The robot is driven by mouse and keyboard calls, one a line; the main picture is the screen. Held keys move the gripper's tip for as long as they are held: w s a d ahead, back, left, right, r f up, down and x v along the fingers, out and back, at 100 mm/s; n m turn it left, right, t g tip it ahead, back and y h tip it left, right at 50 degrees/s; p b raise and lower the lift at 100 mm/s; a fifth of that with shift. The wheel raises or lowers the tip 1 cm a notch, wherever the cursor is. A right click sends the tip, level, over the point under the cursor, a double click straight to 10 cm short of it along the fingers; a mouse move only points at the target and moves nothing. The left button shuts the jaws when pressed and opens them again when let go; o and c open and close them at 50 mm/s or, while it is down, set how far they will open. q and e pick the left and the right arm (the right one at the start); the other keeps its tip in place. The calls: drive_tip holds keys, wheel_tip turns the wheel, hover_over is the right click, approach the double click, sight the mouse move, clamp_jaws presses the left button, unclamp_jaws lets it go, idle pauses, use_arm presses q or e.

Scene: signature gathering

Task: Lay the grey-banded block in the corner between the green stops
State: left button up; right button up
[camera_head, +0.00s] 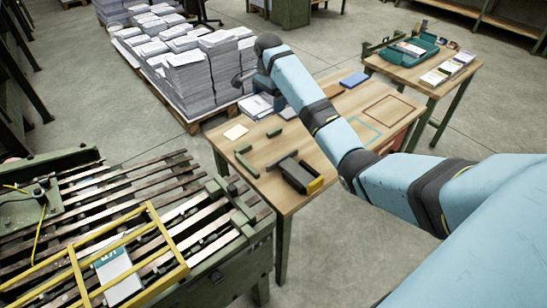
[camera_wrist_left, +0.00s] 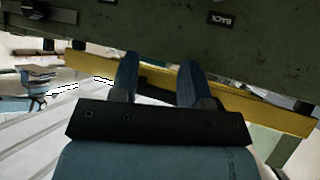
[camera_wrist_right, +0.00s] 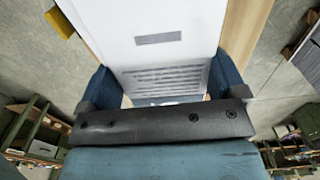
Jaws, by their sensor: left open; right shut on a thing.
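The grey-banded block (camera_wrist_right: 160,60) is white, with a grey rectangle and fine grey lines on its face. My right gripper (camera_wrist_right: 160,85) is shut on it, one finger on each side. In the head view the block (camera_head: 255,107) shows as a pale stack under my right gripper (camera_head: 261,88), at the table's far left edge. Whether it touches the table I cannot tell. Green stops (camera_head: 246,163) lie on the near left of the wooden table, with a short one (camera_head: 275,132) farther back. My left gripper (camera_wrist_left: 157,75) is open and empty before a yellow bar.
A black tool with a yellow end (camera_head: 302,176) lies right of the stops. A blue pad (camera_head: 354,79) and outlined rectangles (camera_head: 388,109) mark the table's right half. Paper stacks (camera_head: 190,75) stand behind. A slatted bench with a yellow frame (camera_head: 78,272) is at left.

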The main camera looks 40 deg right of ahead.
drive_tip(key=b, duration=0.2)
hover_over(270, 152)
wheel_tip(270, 152, down, 15)
drive_tip(key=shift+f, duration=0.5)
wheel_tip(270, 152, down, 4)
drive_tip(key=shift+r+b, duration=0.1)
drive_tip(key=shift+b, duration=0.35)
use_arm(q)
drive_tip(key=shift+w+d+f, duration=0.1)
drive_tip(key=shift+f, duration=0.45)
use_arm(e)
drive_tip(key=o, duration=0.8)
use_arm(q)
drive_tip(key=shift+r+p, duration=0.3)
drive_tip(key=shift+p, duration=0.75)
use_arm(e)
wheel_tip(270, 152, up, 12)
drive_tip(key=shift+r, duration=0.1)
drive_tip(key=shift+s, duration=0.15)
